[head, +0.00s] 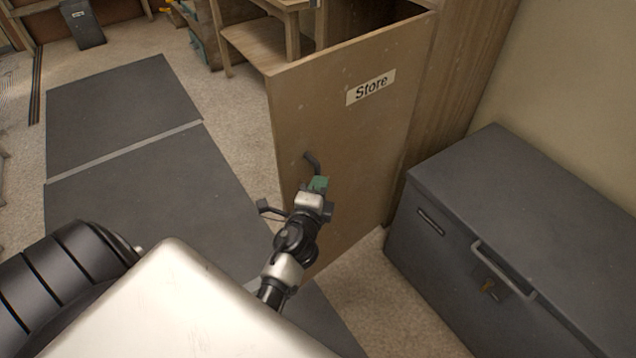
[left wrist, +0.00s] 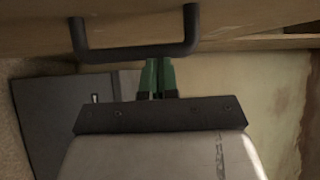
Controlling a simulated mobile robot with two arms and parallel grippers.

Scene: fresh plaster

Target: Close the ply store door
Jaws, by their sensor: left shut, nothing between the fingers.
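The ply store door (head: 345,125) is a tall plywood panel with a "Store" label, in the middle of the head view. A dark interior (head: 372,14) shows over its top edge, and the door stands out at an angle. Its dark bar handle (head: 312,161) is partly hidden by my left gripper (head: 318,184). In the left wrist view the U-shaped handle (left wrist: 137,52) crosses the top, just beyond the shut green fingertips (left wrist: 160,75). The fingers hold nothing. I cannot tell whether they touch the handle. My right gripper is not in view.
A dark grey chest (head: 500,235) stands close to the right of the door. Dark mats (head: 130,185) cover open floor to the left. A wooden bench (head: 255,42) stands behind the door, and a dark box (head: 82,24) stands at the far left.

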